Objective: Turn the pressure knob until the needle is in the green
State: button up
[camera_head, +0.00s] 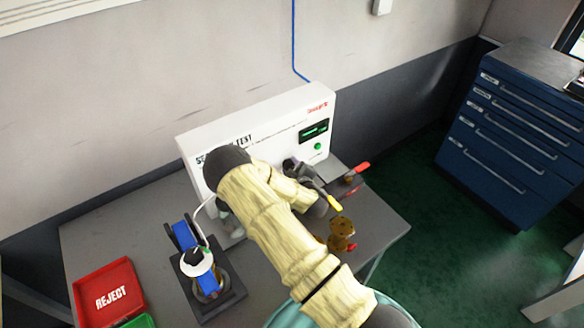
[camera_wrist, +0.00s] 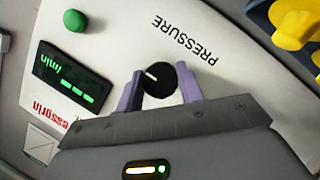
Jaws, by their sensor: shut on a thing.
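The pressure knob (camera_wrist: 158,80) is a small black round knob with a white pointer line, on the white panel next to the word PRESSURE. In the wrist view, its line points up and left. My gripper (camera_wrist: 160,88) is shut on it, with one purple-grey finger on each side. In the head view, my cream-sleeved arm reaches across the white test unit (camera_head: 205,160) and hides the knob. I see no pressure gauge, needle or green zone in either view.
The unit has a green-lit display (camera_head: 313,130) showing dashes and a green button (camera_head: 318,146). A red REJECT tray (camera_head: 108,291) and a fixture with a blue part (camera_head: 184,236) stand left of my arm. A red-handled item (camera_head: 356,170) and brass parts (camera_head: 341,228) are right.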

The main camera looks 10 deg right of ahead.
jog(key=shift+d+r+m+g+y+p, duration=0.15)
jog(key=shift+m+g+y+p, duration=0.25)
jog(key=shift+m, duration=0.5)
jog(key=m+g+y, duration=0.1)
jog(key=m+y, duration=0.1)
jog(key=m, duration=0.1)
jog(key=shift+m, duration=0.3)
jog(key=m+g+y+b, duration=0.1)
jog(key=m+y, duration=0.1)
jog(key=m, duration=0.1)
jog(key=shift+f, duration=0.2)
jog(key=shift+m+y, duration=0.9)
jog(key=shift+m, duration=0.1)
jog(key=o, duration=1)
jog(key=shift+s, duration=0.1)
